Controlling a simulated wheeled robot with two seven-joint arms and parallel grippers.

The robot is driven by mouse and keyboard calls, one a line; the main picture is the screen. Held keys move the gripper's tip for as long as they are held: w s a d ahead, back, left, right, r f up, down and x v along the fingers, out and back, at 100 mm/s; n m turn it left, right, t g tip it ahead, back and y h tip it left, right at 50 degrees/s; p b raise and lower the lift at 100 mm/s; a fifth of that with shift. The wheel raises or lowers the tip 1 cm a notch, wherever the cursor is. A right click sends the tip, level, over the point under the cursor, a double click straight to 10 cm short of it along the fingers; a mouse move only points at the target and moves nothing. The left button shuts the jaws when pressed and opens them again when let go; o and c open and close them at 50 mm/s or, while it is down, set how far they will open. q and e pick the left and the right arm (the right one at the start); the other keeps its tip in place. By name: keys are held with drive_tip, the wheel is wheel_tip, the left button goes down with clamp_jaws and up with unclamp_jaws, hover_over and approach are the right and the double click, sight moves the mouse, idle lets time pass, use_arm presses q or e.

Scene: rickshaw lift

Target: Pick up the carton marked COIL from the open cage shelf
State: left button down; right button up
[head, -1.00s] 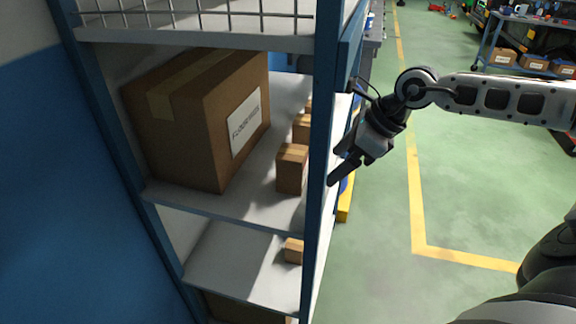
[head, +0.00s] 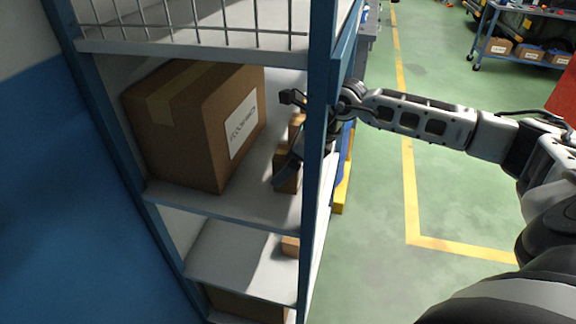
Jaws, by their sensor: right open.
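Small brown cartons stand on the middle shelf (head: 255,190) of the blue-framed cage shelf. The nearest small carton (head: 291,183) is partly covered by my right gripper (head: 280,180), and another (head: 297,121) stands behind it. I cannot read COIL on any of them. My right gripper reaches in from the right, past the blue post, with its dark open fingers at the nearest small carton. Whether they touch it I cannot tell. The post hides part of the wrist. My left gripper is not in view.
A large brown carton (head: 180,130) with a white label fills the left of the same shelf. A blue post (head: 318,130) edges the shelf on the right. A wire-fronted shelf (head: 190,40) is above. Green floor (head: 375,220) is clear at right.

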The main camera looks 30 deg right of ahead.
drive_tip(key=shift+c, duration=0.2)
drive_tip(key=c, duration=1.3)
drive_tip(key=shift+r, duration=0.2)
